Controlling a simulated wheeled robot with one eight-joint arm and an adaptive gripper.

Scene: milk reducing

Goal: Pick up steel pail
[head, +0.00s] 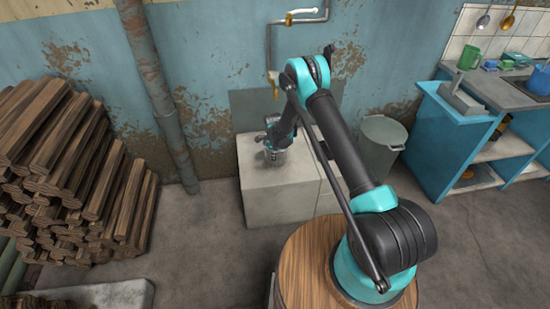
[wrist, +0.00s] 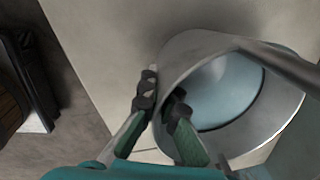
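The steel pail (wrist: 285,135) is a round grey metal vessel with a pale bluish inside and a thick handle bar crossing its upper right in the wrist view. In the head view the pail (head: 276,157) is small on the pale block below the tap, partly hidden by my arm. My gripper (wrist: 161,98) has one finger outside the pail's wall and one inside. The fingertips are close together with the wall between them, and look closed on it. My gripper is hard to make out in the head view (head: 273,138).
The pale block (head: 265,200) stands against the wall under a brass tap (head: 274,85). A grey bin (head: 379,143) is to its right, and a blue shelf unit (head: 440,135) further right. Stacked firewood (head: 65,165) fills the left. A vertical pipe (head: 165,110) runs between.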

